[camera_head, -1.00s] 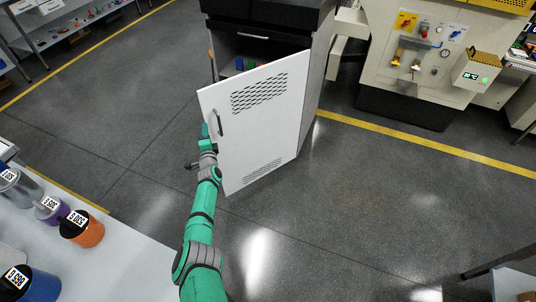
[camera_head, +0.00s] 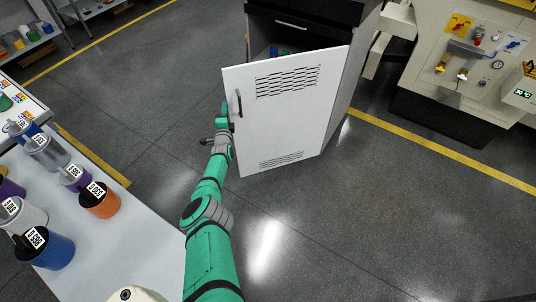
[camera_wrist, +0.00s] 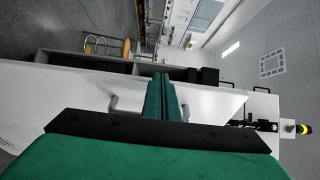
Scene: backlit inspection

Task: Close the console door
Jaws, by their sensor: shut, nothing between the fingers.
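The white console door (camera_head: 290,115), with slotted vents at top and bottom, stands ajar on the dark-topped console (camera_head: 295,18), hinged on its right. The dark interior and some small coloured items show above the door's top edge. The door's handle (camera_head: 239,103) is a dark upright bar near the left edge. My gripper (camera_head: 224,108) is at that left edge, beside the handle. In the wrist view its green fingers (camera_wrist: 163,90) are shut together, with the handle's ends (camera_wrist: 113,103) showing on both sides. Whether the fingers touch the handle or door is hidden.
A light workbench (camera_head: 130,240) with several labelled canisters stands at the left, close to my arm. A beige machine panel (camera_head: 480,60) stands to the right of the console. The grey floor in front of the door and to its right is clear.

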